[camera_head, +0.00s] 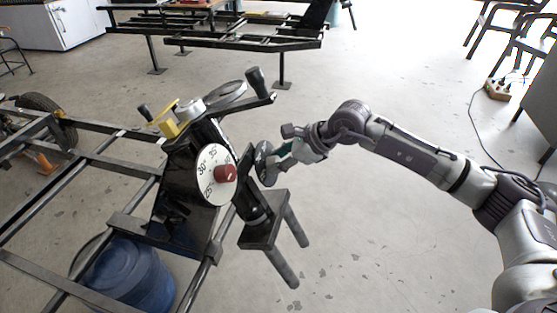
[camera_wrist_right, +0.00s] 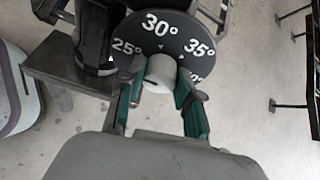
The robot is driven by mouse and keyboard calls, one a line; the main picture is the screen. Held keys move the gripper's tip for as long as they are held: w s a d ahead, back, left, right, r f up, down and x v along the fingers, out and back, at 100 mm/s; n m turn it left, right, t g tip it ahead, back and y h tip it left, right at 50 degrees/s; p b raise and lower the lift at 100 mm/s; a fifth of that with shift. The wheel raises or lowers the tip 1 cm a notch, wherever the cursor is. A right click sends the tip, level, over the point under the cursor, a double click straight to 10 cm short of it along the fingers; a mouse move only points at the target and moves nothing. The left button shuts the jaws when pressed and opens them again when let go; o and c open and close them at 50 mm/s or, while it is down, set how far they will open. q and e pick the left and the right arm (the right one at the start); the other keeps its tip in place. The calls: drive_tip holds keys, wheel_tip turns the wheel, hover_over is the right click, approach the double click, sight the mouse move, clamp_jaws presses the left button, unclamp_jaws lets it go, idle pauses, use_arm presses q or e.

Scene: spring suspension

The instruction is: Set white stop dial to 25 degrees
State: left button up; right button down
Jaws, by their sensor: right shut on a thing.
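In the right wrist view, a dark dial (camera_wrist_right: 190,28) carries white marks for 25, 30 and 35 degrees. A white knob (camera_wrist_right: 160,70) sits at its centre. My right gripper (camera_wrist_right: 160,80) has its green-edged fingers closed on either side of this knob. In the head view the dark dial (camera_head: 262,163) is seen nearly edge-on, with my right gripper (camera_head: 276,158) at its right face. I cannot tell the exact knob setting. A separate white-faced dial (camera_head: 208,187) with a red knob (camera_head: 225,173) faces the head camera. My left gripper is out of view.
The dials sit on a black stand with a handle bar (camera_head: 256,80) above and a small black bench-like plate (camera_head: 265,232) below. A metal frame (camera_head: 92,170) and a blue barrel (camera_head: 125,272) lie left.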

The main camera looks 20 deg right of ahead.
drive_tip(key=c, duration=0.8)
unclamp_jaws()
drive_tip(key=shift+o, duration=0.2)
drive_tip(key=v, duration=1.2)
drive_tip(key=shift+d+f, duration=0.1)
